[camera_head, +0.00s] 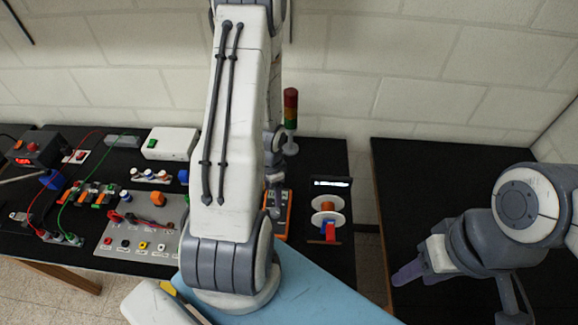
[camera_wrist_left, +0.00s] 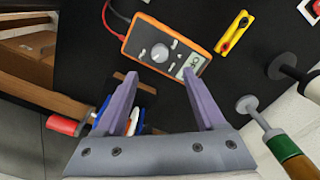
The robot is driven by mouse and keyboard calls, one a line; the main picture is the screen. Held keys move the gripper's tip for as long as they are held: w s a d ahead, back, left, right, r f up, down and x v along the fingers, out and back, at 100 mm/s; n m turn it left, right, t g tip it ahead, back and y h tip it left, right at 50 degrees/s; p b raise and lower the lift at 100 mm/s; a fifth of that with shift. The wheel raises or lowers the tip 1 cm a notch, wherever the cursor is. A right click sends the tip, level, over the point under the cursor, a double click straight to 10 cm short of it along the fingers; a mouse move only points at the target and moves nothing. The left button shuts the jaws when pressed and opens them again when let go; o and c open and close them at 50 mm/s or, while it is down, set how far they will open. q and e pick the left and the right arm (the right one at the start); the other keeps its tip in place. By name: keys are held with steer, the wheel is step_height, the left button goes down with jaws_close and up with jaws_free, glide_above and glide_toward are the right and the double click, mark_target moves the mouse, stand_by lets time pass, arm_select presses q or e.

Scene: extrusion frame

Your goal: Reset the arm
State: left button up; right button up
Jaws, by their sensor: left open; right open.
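My left gripper shows in the left wrist view (camera_wrist_left: 160,76) with its two purple fingers spread wide and nothing between the tips. An orange multimeter (camera_wrist_left: 168,48) lies on the black bench beyond the fingertips; I cannot tell the gap. In the head view my large white left arm fills the middle and hides most of that gripper. The multimeter's orange edge (camera_head: 289,213) shows beside the arm. My right gripper (camera_head: 408,272) is at the right over a black table, partly hidden by its own wrist, and appears empty.
A panel with coloured sockets (camera_head: 140,240), a white box (camera_head: 170,143) and a stack light (camera_head: 291,110) stand on the black bench. A wire spool (camera_head: 327,217) is right of my left arm. The right black table (camera_head: 430,185) is largely bare. A gap separates the tables.

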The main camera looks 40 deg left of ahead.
arm_select(q)
steer(key=w+d+r+m+b, duration=0.1)
steer(key=d+r+b, duration=0.1)
steer(key=d+b, duration=0.4)
steer(key=w+d+r+b, duration=0.1)
steer(key=w+d+b, duration=0.1)
steer(key=d+b, duration=0.5)
steer(key=s+d+r+b, duration=0.1)
steer(key=s+d+b, duration=0.2)
steer(key=s+d, duration=0.4)
steer(key=s+d+r+m+h+b, duration=0.1)
steer(key=s+d+r+b, duration=0.1)
steer(key=s+d, duration=0.5)
steer(key=shift+s+d+b, duration=0.15)
steer(key=shift+d+b, duration=0.3)
steer(key=shift+d, duration=0.1)
